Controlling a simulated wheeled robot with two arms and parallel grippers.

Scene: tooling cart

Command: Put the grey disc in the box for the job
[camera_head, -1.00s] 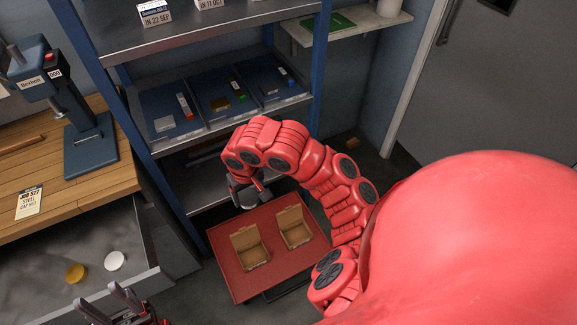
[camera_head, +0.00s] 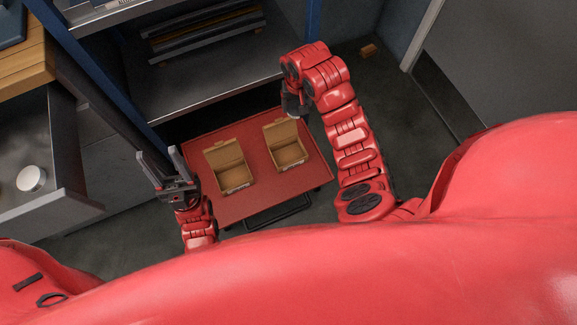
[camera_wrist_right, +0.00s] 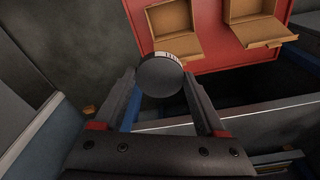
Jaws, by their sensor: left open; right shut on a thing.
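My right gripper (camera_head: 293,108) is shut on the grey disc (camera_wrist_right: 160,76). In the right wrist view, the disc sits between the two fingertips, dark on its face with a lighter marked edge. The gripper is beside the back right of the red cart top, near the right box. Two open cardboard boxes stand on the cart: the left box (camera_head: 229,168) and the right box (camera_head: 286,147), each with its lid raised. Their labels are too small to read. My left gripper (camera_head: 160,166) is open and empty at the cart's left side.
The red cart top (camera_head: 255,205) is bare around the boxes. A grey shelf unit (camera_head: 200,95) stands behind it. At left, an open drawer (camera_head: 62,150) holds a white disc (camera_head: 31,178). A small brown block (camera_head: 369,50) lies on the floor at the back right.

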